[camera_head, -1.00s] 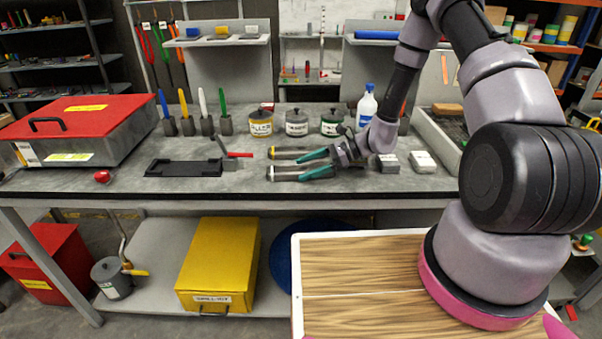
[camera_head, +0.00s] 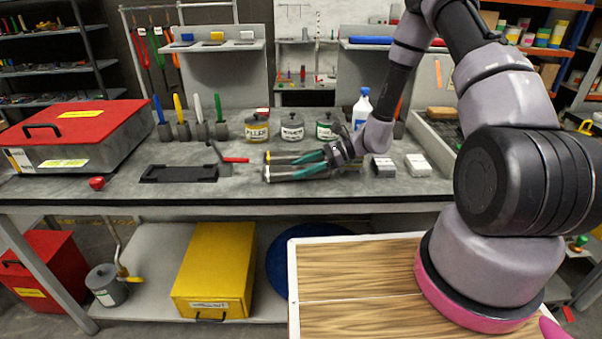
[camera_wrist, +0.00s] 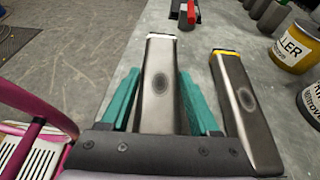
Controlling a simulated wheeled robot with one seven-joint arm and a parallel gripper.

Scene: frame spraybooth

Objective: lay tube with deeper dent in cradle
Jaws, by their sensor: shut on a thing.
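My gripper (camera_head: 309,165) has its teal fingers shut on the silver tube (camera_wrist: 160,68) with the pale end collar. In the wrist view one finger lies along each side of it, and an oval dent shows on its upper face. A second silver tube (camera_wrist: 245,105), with a yellow end collar, lies beside it to the right, apart from the fingers, also with an oval dent. I cannot tell which dent is deeper. Both tubes lie on the bench. A low black tray (camera_head: 179,173), probably the cradle, sits left of them in the head view.
A small stand with a red handle (camera_head: 235,160) is between tray and tubes. Cans (camera_head: 291,127) and a bottle (camera_head: 362,108) stand behind. A red-lidded box (camera_head: 75,122) is at left, a red knob (camera_head: 97,183) near the front edge. Two small blocks (camera_head: 384,167) (camera_head: 417,165) sit right.

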